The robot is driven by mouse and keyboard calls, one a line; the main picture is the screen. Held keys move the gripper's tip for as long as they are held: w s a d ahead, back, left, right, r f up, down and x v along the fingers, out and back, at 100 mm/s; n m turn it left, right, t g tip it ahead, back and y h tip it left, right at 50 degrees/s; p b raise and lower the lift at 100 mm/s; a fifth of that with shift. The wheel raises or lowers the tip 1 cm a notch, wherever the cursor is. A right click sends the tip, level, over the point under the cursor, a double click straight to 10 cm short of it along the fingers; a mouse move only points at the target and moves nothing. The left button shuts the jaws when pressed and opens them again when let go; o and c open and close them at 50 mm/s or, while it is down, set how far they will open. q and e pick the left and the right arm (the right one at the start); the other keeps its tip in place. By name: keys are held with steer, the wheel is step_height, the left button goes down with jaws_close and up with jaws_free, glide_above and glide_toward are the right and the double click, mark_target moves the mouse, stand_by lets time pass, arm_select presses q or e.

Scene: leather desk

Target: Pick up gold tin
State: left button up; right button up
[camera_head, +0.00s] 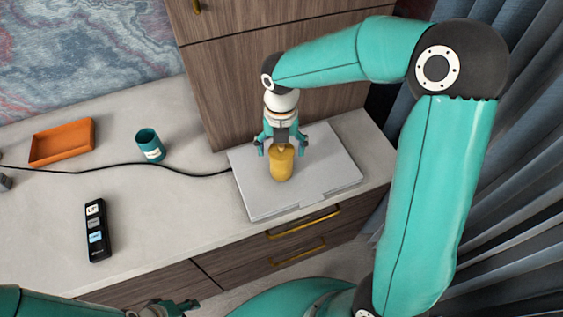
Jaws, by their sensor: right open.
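The gold tin (282,165) stands upright on a closed silver laptop (335,170) on the desk top. My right gripper (281,147) points down just behind and above the tin, its fingers spread to either side of the tin's upper end. The fingers do not visibly press on it. My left gripper (178,305) is partly in view at the bottom edge, low in front of the desk, with no object seen in it.
An orange tray (62,142), a teal cup (150,145) and a black remote-like device (97,230) stand left on the pale desk (165,215). A black cable (110,166) runs to the laptop. A wooden cabinet (260,85) rises behind, and a grey curtain (520,150) hangs right.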

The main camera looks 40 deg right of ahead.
mark_target(280, 172)
steer(key=shift+f, duration=1.55)
steer(key=shift+c, duration=0.3)
steer(key=c, duration=1.2)
steer(key=shift+r, duration=0.1)
